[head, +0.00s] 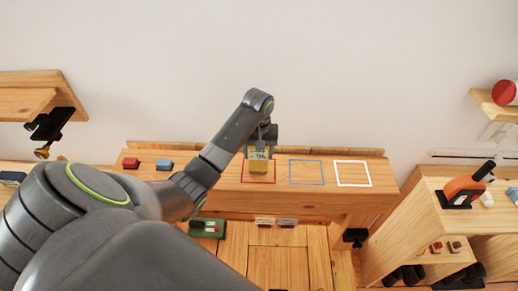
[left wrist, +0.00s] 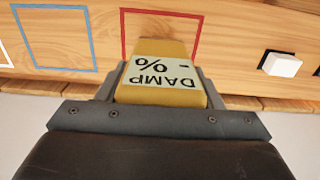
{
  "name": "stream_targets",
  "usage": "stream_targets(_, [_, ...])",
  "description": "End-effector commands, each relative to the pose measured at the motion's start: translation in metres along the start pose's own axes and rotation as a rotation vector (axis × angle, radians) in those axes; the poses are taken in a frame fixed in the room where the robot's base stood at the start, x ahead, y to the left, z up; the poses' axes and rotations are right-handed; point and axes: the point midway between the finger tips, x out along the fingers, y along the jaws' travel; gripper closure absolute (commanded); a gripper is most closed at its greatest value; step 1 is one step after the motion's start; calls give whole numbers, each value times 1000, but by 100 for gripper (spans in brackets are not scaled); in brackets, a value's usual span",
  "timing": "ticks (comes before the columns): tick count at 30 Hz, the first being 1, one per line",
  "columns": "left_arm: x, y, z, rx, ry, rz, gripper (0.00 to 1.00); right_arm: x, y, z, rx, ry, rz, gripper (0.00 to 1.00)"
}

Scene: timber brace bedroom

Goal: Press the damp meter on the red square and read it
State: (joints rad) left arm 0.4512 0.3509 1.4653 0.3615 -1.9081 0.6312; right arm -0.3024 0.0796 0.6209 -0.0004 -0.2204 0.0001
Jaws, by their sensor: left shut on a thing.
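The damp meter (head: 259,162) is a yellow block with a pale display. It is held in my left gripper (head: 260,148), which is shut on it. In the left wrist view the meter (left wrist: 160,95) sits between the fingers, its display reading "- %" above "DAMP", upside down. The red square (head: 258,183) is an outline on the timber beam. The meter overlaps it in the head view, and its far end covers the lower part of the outline (left wrist: 160,10) in the left wrist view. Whether it touches the wood I cannot tell. My right gripper is not in view.
A blue square (head: 307,184) and a white square (head: 353,186) lie right of the red one. Red (head: 130,163) and blue (head: 164,164) blocks sit at the beam's left. A green box (head: 208,228) is below.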

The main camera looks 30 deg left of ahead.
Motion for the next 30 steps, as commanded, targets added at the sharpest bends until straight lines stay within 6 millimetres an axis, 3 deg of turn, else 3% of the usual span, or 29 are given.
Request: stream_targets(30, [6,0,0,0,0,0,63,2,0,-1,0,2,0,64])
